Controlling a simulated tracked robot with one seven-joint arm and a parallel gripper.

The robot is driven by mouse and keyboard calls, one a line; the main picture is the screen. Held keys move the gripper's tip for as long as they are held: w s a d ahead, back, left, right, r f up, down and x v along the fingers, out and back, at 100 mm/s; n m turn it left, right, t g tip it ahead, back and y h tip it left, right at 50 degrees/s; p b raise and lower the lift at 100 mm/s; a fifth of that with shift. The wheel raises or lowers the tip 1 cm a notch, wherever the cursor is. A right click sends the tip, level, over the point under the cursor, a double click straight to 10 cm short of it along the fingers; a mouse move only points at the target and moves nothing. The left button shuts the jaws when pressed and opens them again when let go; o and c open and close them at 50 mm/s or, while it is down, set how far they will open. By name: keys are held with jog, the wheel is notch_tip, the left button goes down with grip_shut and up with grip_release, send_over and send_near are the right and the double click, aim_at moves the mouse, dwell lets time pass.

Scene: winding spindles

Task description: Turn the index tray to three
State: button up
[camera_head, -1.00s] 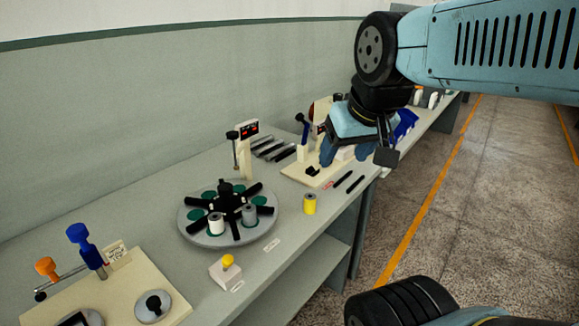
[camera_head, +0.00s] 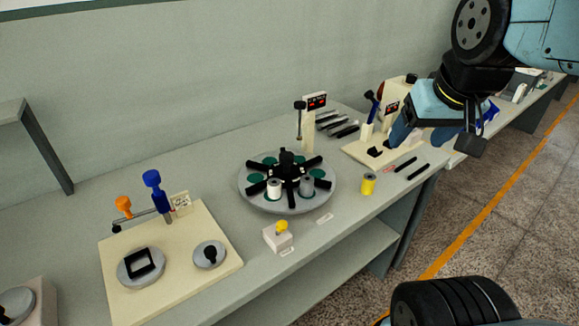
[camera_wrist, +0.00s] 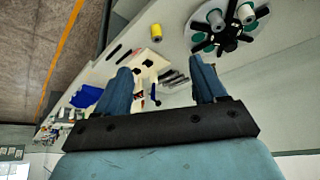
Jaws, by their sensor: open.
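The index tray (camera_head: 250,201) is a round grey turntable with green round spots and black arms around a black hub (camera_head: 287,166). A white spool (camera_head: 274,188) and a grey spool (camera_head: 306,186) stand on its front side. A post with a small display (camera_head: 316,101) showing red marks stands behind it; I cannot read the marks. My gripper (camera_head: 425,135) is right of the tray, above the bench and apart from it. The wrist view shows its two blue fingers (camera_wrist: 162,88) spread with nothing between them. The tray also shows in the wrist view (camera_wrist: 264,42), at upper right.
A yellow spool (camera_head: 368,184) stands right of the tray. A white block with a yellow knob (camera_head: 282,226) is in front of it. A cream board (camera_head: 190,273) with blue and orange handles lies at left. Black bars and another cream stand (camera_head: 357,150) are at right.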

jog(key=w+a+r+n+g, duration=0.1)
jog(key=w+a, duration=0.2)
jog(key=w, duration=0.4)
jog(key=n+g, duration=0.3)
jog(key=g, duration=0.2)
send_near(287, 155)
notch_tip(287, 155, down, 11)
jog(key=shift+s+r, duration=0.1)
jog(key=shift+s, duration=0.05)
grip_shut()
dwell(0.4)
